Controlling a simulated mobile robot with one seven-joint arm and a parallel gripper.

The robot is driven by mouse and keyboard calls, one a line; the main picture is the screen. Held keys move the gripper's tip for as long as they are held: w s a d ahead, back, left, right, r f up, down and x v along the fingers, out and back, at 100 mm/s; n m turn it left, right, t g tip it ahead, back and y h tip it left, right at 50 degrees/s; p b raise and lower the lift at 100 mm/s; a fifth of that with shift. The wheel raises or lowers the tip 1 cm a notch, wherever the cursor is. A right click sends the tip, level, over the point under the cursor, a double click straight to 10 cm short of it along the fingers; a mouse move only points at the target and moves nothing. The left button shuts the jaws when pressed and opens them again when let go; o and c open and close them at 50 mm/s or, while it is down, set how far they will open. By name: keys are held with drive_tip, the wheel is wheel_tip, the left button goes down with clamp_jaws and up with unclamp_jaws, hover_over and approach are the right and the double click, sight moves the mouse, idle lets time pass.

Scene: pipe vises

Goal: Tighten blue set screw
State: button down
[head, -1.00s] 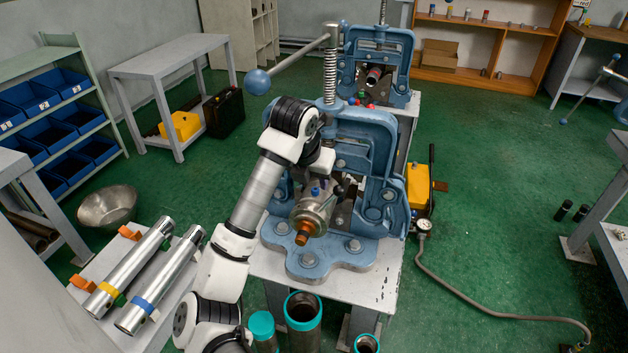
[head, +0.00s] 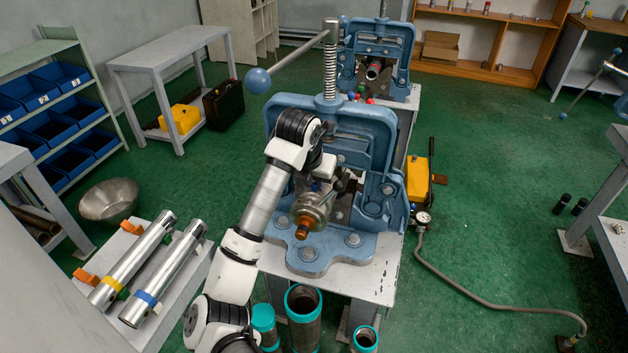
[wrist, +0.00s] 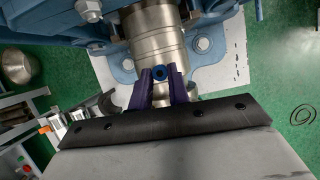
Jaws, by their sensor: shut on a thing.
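The blue set screw (wrist: 159,73) shows in the wrist view as a small blue round head with a dark centre, on top of the metal cylindrical fitting (wrist: 157,35). My gripper (wrist: 160,76) is shut on it, with one purple finger on each side. In the head view the fitting (head: 312,212) sits in the front blue pipe vise (head: 350,125), with a copper-coloured end (head: 302,230) pointing toward me. My gripper (head: 322,185) is above the fitting there, and the screw is mostly hidden by my arm.
The vise's long handle (head: 295,60) with a blue ball reaches left above my arm. Teal-rimmed pipes (head: 303,300) stand in front of the vise bench (head: 378,275). Two chrome cylinders (head: 165,272) lie on a low bench at left. A hose (head: 470,297) crosses the floor at right.

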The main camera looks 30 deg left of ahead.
drive_tip(key=b, duration=0.1)
drive_tip(key=m+b, duration=0.1)
drive_tip(key=b, duration=0.1)
drive_tip(key=shift+a+f+h, duration=0.1)
drive_tip(key=shift+f+h, duration=0.2)
drive_tip(key=shift+r+m+b, duration=0.3)
drive_tip(key=shift+m+b, duration=0.3)
drive_tip(key=shift+m, duration=0.1)
drive_tip(key=c, duration=1.3)
unclamp_jaws()
drive_tip(key=b+v, duration=0.2)
drive_tip(key=v, duration=0.5)
drive_tip(key=shift+s+r, duration=0.15)
drive_tip(key=shift+r, duration=0.1)
